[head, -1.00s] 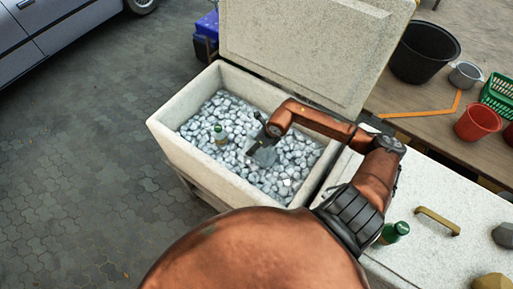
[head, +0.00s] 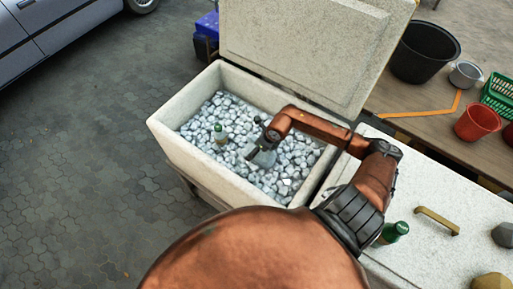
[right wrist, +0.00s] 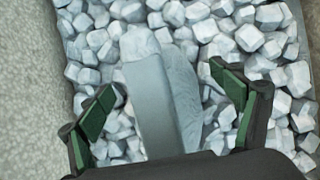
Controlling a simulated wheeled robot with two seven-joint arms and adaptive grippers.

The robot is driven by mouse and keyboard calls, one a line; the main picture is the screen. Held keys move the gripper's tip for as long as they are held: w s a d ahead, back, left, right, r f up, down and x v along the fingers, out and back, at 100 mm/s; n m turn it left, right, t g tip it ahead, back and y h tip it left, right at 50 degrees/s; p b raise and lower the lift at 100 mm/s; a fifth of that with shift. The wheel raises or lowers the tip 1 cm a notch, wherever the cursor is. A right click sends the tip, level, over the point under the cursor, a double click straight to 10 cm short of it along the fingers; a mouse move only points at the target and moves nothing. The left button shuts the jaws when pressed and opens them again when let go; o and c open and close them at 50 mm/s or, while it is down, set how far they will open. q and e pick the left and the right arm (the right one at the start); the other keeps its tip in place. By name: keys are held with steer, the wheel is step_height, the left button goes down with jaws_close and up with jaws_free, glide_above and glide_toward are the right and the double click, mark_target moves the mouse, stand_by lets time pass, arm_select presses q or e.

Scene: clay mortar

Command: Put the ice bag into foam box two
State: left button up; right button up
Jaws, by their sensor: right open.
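The ice bag (head: 264,158) is a pale blue-grey pouch on the ice cubes inside an open foam box (head: 170,139). In the right wrist view the ice bag (right wrist: 178,85) lies lengthwise between my fingers. My right gripper (right wrist: 163,88) is open, with green-padded fingers on either side of the bag and a visible gap at each side. In the head view my right gripper (head: 265,138) is over the middle of the box, partly hidden by its own wrist. My left gripper is not in view.
The raised lid (head: 300,50) is behind the box. A closed box lid (head: 440,195) with a brass handle (head: 437,221) and another bottle (head: 393,233) is at right. A table with a black bucket (head: 423,52) is behind.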

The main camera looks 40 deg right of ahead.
steer(key=v, duration=1.2)
steer(key=shift+r, duration=0.15)
stand_by(1.1)
